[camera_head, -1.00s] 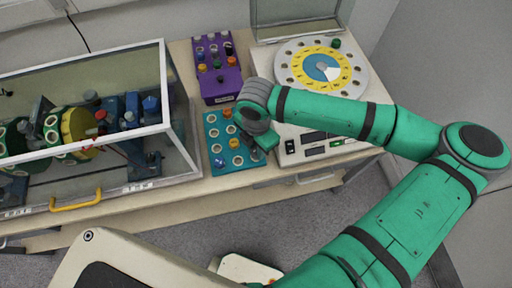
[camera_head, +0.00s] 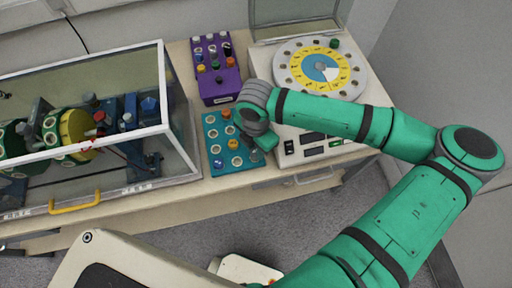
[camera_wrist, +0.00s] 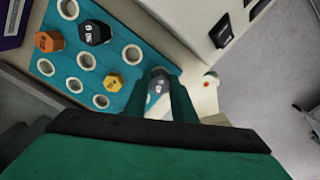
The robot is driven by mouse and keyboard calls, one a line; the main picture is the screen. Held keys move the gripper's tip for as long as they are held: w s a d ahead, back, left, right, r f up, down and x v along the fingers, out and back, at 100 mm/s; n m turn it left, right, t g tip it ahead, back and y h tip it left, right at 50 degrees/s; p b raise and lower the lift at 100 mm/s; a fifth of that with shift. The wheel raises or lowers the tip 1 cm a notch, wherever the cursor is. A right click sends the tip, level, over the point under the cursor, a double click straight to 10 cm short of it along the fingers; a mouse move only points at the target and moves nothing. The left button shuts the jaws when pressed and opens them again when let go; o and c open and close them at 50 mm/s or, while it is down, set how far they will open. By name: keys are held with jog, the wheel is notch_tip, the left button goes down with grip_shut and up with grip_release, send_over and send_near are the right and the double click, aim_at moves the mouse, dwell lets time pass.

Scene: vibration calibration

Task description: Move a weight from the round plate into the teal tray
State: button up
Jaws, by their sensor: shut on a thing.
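The teal tray (camera_head: 215,158) lies on the bench and has rows of white-ringed holes; it also shows in the wrist view (camera_wrist: 122,72). My gripper (camera_wrist: 160,92) is shut on a grey weight (camera_wrist: 158,82) at the tray's right edge. I cannot tell whether the weight is seated in a hole or just above it. An orange weight (camera_wrist: 48,42), a dark weight (camera_wrist: 94,32) and a yellow weight (camera_wrist: 113,82) stand in the tray. The round plate (camera_head: 283,73), with a yellow ring and blue centre, holds a green weight (camera_head: 335,43) at its far edge.
A purple rack (camera_head: 219,88) with several coloured weights stands behind the tray. A clear-walled case (camera_head: 165,100) with a yellow handle (camera_head: 75,203) is at left. The plate's white machine (camera_head: 350,150) stands close to the tray's right.

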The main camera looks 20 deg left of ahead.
jog(key=shift+f, duration=0.7)
dwell(0.4)
jog(key=o, duration=1.1)
jog(key=shift+r, duration=0.1)
notch_tip(320, 180, up, 11)
jog(key=shift+w+f, duration=0.15)
jog(key=shift+f, duration=0.05)
jog(key=shift+d, duration=0.15)
